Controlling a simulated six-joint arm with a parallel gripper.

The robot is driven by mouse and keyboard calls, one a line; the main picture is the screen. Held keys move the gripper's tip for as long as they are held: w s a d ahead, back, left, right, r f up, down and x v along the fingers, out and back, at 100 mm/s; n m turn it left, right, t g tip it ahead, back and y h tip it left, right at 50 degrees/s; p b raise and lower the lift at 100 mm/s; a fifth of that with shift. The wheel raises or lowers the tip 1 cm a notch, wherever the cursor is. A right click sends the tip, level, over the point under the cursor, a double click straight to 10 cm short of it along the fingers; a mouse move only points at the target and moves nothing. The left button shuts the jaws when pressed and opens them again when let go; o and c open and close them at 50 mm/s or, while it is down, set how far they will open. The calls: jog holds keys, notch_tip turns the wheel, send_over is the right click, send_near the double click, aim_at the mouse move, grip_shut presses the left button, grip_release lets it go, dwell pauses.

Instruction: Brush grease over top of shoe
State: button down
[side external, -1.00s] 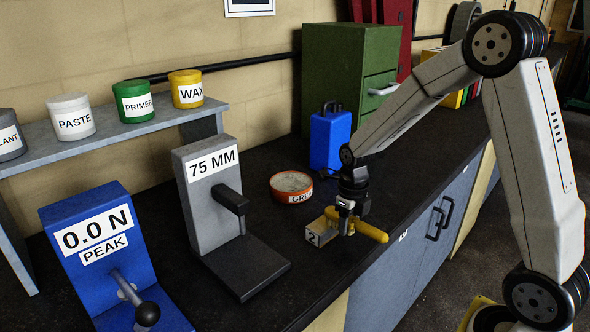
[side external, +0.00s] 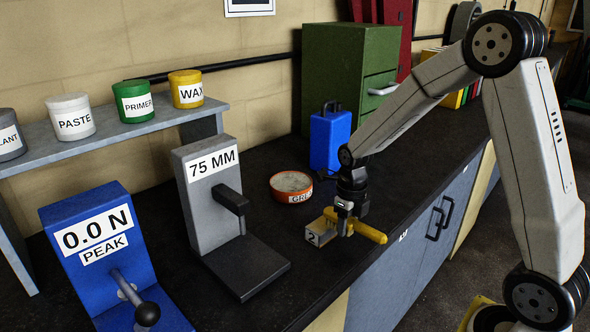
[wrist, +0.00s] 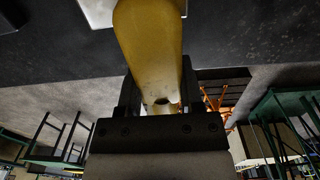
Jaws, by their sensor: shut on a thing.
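My gripper (side external: 345,227) is low over the black bench top, shut on a yellow handle (side external: 371,233) that points right toward the bench's front edge. The handle fills the upper middle of the wrist view (wrist: 152,45). I take it for the brush; its bristles are not clear. An open orange tin of pale grease (side external: 291,197), label partly readable, stands behind and to the left. I cannot identify the shoe for certain.
A grey "75 MM" stand (side external: 207,202) with a black arm and flat base is left of my gripper. A blue "0.0 N PEAK" gauge (side external: 92,280) stands farther left. A blue case (side external: 330,140) and green cabinet (side external: 345,75) are behind. Labelled pots line a shelf (side external: 150,130).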

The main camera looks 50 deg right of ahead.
jog(key=shift+a, duration=0.6)
jog(key=shift+a, duration=0.1)
jog(key=shift+a, duration=1.4)
jog(key=shift+d+r, duration=0.1)
jog(key=shift+d, duration=1.4)
jog(key=shift+d, duration=0.15)
jog(key=shift+d, duration=1.35)
jog(key=shift+r, duration=0.1)
